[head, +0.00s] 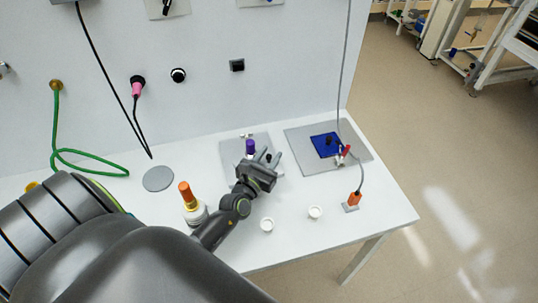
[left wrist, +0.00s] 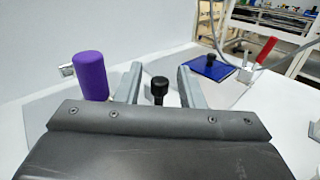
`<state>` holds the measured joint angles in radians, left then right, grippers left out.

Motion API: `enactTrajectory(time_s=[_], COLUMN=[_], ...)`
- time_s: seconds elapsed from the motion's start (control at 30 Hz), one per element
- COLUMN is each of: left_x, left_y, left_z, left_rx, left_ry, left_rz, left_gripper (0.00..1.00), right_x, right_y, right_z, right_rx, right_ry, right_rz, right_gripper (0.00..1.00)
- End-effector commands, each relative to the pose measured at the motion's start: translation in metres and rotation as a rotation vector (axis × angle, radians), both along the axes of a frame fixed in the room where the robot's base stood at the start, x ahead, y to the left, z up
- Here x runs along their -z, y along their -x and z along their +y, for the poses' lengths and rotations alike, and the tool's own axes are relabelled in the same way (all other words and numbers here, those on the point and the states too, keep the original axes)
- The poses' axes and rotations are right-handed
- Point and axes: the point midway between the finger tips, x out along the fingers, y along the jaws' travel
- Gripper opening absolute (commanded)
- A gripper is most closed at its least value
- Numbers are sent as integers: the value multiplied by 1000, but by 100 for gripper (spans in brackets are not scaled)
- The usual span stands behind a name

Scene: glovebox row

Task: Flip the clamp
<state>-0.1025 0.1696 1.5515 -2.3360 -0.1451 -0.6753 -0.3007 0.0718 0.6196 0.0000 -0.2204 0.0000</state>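A purple upright handle (head: 250,147) stands on a grey plate (head: 232,152) in the middle of the bench; it looks like part of a clamp. It also shows left of my fingers in the left wrist view (left wrist: 90,76). My left gripper (head: 270,157) is open just right of this handle. In the left wrist view a black knob (left wrist: 159,88) stands between the spread fingers, with no visible contact. A second clamp-like fixture with a red handle (head: 344,152) stands farther right by a blue plate (head: 324,145); the red handle leans. My right gripper is not in view.
An orange-topped bottle (head: 195,212) stands left of my left forearm. An orange item (head: 354,199) with a cable is at right. A green hose (head: 90,165) lies at left. A grey disc (head: 158,179) lies flat.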

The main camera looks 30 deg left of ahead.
Motion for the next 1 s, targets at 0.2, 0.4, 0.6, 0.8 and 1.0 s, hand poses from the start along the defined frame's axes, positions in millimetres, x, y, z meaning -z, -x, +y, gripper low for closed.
enactTrajectory(time_s=[0.2, 0.4, 0.6, 0.8, 1.0], left_x=[0, 0, -1, -3, -5], left_y=[0, 0, 0, -2, -5], left_z=[0, 0, 0, 0, 2], left_rx=[0, 0, -3, -34, -110], left_ry=[0, 0, 0, 2, 3], left_rz=[-1, -1, 0, -1, 0], left_gripper=[27, 1, 0, 0, 0], right_x=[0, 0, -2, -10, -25], right_y=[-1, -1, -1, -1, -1], right_z=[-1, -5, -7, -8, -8], right_rx=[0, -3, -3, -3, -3], right_ry=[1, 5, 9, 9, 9], right_rz=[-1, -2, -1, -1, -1], right_gripper=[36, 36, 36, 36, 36])
